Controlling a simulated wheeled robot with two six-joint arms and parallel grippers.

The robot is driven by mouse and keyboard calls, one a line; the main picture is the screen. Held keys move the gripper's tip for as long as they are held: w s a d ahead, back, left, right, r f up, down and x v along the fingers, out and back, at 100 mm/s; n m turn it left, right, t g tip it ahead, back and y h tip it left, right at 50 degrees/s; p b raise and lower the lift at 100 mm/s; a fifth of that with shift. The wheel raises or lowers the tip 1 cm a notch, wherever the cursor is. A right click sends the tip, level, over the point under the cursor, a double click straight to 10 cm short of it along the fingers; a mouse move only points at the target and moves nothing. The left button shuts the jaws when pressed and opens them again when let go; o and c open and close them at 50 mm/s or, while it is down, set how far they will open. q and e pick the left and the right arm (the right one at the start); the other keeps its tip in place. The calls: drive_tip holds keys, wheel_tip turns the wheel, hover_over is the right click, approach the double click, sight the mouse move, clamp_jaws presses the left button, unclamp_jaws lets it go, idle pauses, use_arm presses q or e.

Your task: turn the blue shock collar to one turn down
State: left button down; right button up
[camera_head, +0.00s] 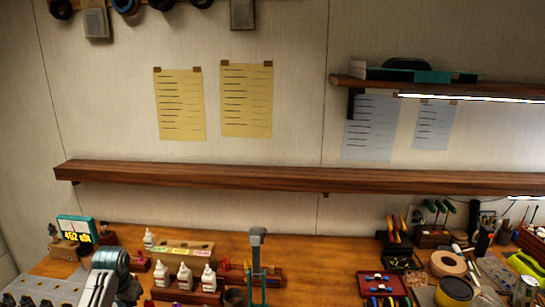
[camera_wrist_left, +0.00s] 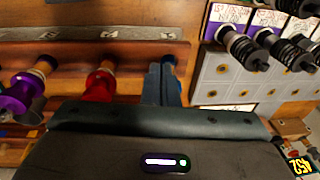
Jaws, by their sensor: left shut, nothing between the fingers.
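In the left wrist view, my left gripper (camera_wrist_left: 162,68) is shut and empty, its two blue-grey fingers side by side. They point at a wooden rack (camera_wrist_left: 130,32). A small blue patch (camera_wrist_left: 168,60) shows just past the fingertips; it may be the blue shock collar, mostly hidden by the fingers. I cannot tell whether they touch it. To its left on the rack are a red shock part (camera_wrist_left: 100,86) and a purple one (camera_wrist_left: 22,90). The head view does not show the blue collar clearly. My right gripper is not in view.
In the head view, white bottles (camera_head: 185,276), a yellow-digit display (camera_head: 78,230) and a red tray (camera_head: 383,284) stand on the bench. Bare bench (camera_head: 325,262) lies in the middle.

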use_arm(q)
drive_tip(key=shift+w+a+r, duration=0.15)
drive_tip(key=shift+w, duration=0.15)
idle(0.6)
drive_tip(key=shift+a+r, duration=0.1)
drive_tip(key=shift+a, duration=0.35)
drive_tip(key=shift+a, duration=0.3)
drive_tip(key=shift+a+r, duration=0.1)
drive_tip(key=shift+a, duration=0.2)
drive_tip(key=shift+w, duration=0.2)
drive_tip(key=shift+s+a, duration=0.1)
drive_tip(key=shift+s, duration=0.15)
drive_tip(key=shift+w+d+r, duration=0.1)
drive_tip(key=shift+w+r, duration=0.05)
drive_tip(key=shift+r, duration=0.75)
drive_tip(key=shift+w+d+r, duration=0.1)
drive_tip(key=shift+r, duration=0.85)
drive_tip(key=shift+w+d+r, duration=0.1)
drive_tip(key=shift+w+r, duration=0.05)
drive_tip(key=shift+r, duration=0.75)
